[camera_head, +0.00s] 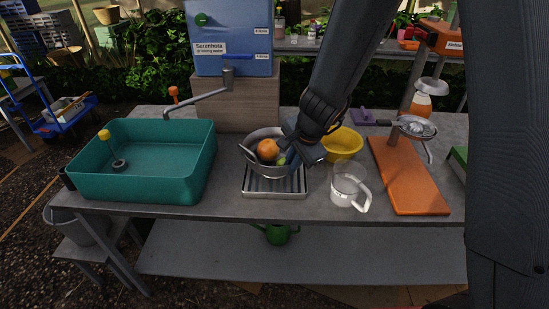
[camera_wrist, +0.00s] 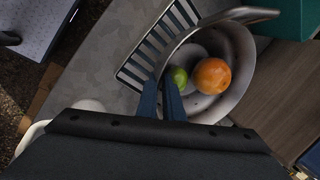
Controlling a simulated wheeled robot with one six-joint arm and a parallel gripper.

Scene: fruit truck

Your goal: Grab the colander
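The grey metal colander (camera_head: 268,171) is at the drying rack (camera_head: 274,189) in the middle of the counter; I cannot tell if it touches the rack. It holds an orange fruit (camera_head: 267,149) and a green fruit (camera_head: 281,159). In the wrist view, the colander (camera_wrist: 240,62) shows with its handle towards the top right. My gripper (camera_head: 300,152) is at the colander's right rim. In the wrist view, my gripper's fingers (camera_wrist: 160,84) are close together with the rim between them, and appear shut on it. My fingers hide part of the rim.
A teal sink basin (camera_head: 190,172) with a faucet (camera_head: 212,90) stands left. A glass jug (camera_head: 348,188), a yellow bowl (camera_head: 345,146) and an orange board (camera_head: 408,178) are to the right. A wooden block (camera_head: 240,108) with a blue water container (camera_head: 228,40) stands behind.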

